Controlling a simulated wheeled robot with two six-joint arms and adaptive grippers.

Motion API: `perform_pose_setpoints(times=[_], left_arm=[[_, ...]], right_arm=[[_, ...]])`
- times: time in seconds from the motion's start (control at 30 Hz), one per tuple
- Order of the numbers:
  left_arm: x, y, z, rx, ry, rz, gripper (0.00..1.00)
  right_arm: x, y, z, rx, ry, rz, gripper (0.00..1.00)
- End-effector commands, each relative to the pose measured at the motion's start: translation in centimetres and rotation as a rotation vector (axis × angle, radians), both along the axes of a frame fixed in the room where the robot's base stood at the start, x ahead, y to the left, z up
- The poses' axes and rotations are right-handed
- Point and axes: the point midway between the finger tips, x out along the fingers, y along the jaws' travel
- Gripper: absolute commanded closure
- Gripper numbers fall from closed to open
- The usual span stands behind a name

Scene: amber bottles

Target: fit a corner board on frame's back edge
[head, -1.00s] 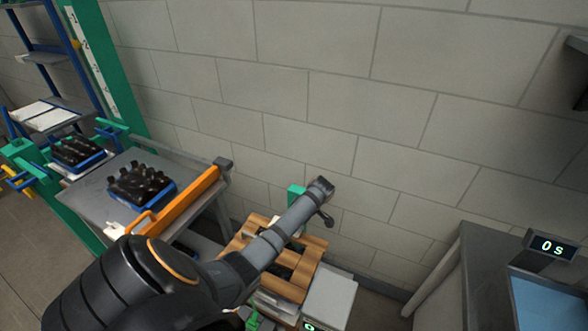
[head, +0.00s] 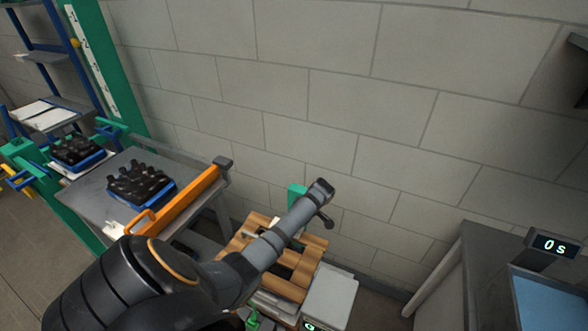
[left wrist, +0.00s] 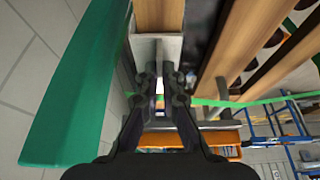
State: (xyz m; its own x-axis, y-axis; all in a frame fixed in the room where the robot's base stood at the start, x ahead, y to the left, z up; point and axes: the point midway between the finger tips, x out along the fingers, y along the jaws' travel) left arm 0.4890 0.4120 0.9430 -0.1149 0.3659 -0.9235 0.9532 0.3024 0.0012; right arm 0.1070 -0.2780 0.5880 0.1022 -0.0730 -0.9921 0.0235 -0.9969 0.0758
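A slatted wooden frame (head: 262,222) stands low by the wall in the head view, partly hidden by my left arm. Its brown slats (left wrist: 235,45) fill the upper right of the left wrist view. My left gripper (left wrist: 165,72) has its two fingers close together, with a pale grey piece (left wrist: 144,48) at the tips. It looks like the corner board, with a thin flange between the fingers. It is beside the slats; contact with the frame cannot be told. In the head view this gripper is hidden behind the arm. My right gripper is not in view.
A green upright (left wrist: 75,90) stands close on the left in the wrist view. The grey table (head: 85,200) holds a blue crate of dark bottles (head: 140,188) and an orange rail (head: 185,198). A pale box (head: 330,297) stands right of the frame, near the wall.

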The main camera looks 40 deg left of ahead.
Motion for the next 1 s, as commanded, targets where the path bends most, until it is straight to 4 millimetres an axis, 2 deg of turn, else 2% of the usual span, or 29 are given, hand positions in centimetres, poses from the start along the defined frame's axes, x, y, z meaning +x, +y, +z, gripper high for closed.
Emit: perform_pose_setpoints(times=[0.2, 0.23, 0.4, 1.0], left_arm=[[0.03, -0.01, -0.5, 0.0, -0.001, 0.0, 1.0], [0.02, -0.01, -0.41, 0.0, -0.001, 0.0, 0.91], [0.01, -0.01, -0.38, 0.0, -0.001, 0.0, 0.68], [0.0, 0.0, -0.02, 0.0, 0.0, 0.0, 0.68]], right_arm=[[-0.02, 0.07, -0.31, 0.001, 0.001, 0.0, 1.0], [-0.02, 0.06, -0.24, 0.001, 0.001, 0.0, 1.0], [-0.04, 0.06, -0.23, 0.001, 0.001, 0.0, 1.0], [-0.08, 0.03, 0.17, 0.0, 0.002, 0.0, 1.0]])
